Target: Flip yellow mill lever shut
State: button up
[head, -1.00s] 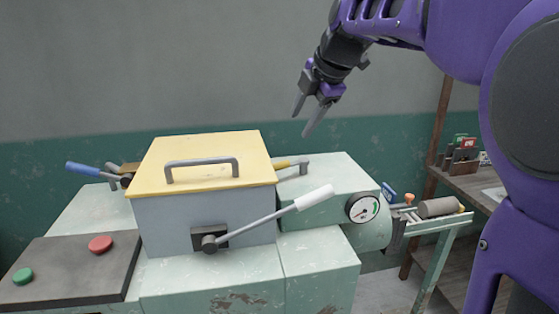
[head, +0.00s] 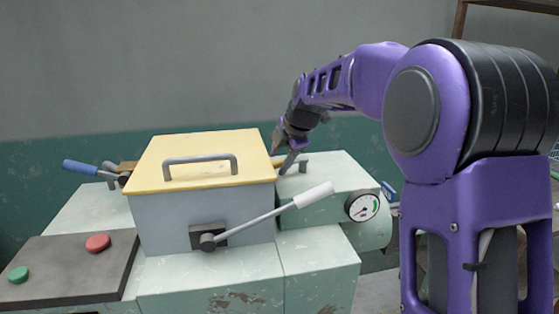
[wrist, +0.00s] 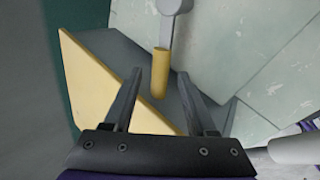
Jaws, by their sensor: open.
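The yellow mill lever (wrist: 160,76) shows in the wrist view as a short yellow grip on a grey metal arm, which runs up to a round pivot. In the head view it lies behind the right side of the yellow-lidded box and is mostly hidden by my fingers. My gripper (head: 283,153) is open above the box's back right edge. In the wrist view my gripper (wrist: 160,86) has one finger on each side of the yellow grip in the picture. I cannot tell whether the fingers are level with it; no contact shows.
The grey box has a yellow lid (head: 205,160) with a grey handle. A white-gripped lever (head: 313,195) juts from its front, a blue-gripped lever (head: 82,168) stands at left. A gauge (head: 362,207) is at right. Red (head: 97,243) and green (head: 18,274) buttons sit front left.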

jog(key=shift+f, duration=0.1)
grip_shut()
dwell(0.3)
dwell(1.1)
